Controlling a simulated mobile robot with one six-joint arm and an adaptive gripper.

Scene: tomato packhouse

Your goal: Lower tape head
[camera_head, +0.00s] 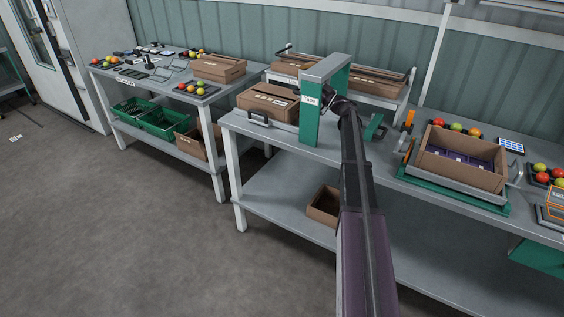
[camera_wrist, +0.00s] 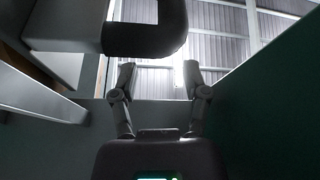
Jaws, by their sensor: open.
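The tape station is a green frame with a grey top (camera_head: 327,67) and a "Tape" label on its front post, standing on the middle bench. My arm reaches to its right side, and my gripper (camera_head: 337,104) is at the frame, small and partly hidden in the head view. In the wrist view my gripper (camera_wrist: 160,82) is open, its two fingers apart with nothing between them. A dark rounded part (camera_wrist: 146,38) is just above the fingers; I cannot tell for certain whether it is the tape head. A green panel (camera_wrist: 268,110) rises close on the right.
A closed cardboard box (camera_head: 268,101) lies left of the frame. An open carton (camera_head: 462,173) sits in a green-based stand on the right. Boxes on a raised rack (camera_head: 371,82) stand behind. The left bench (camera_head: 128,75) holds tomatoes and tools. The floor in front is clear.

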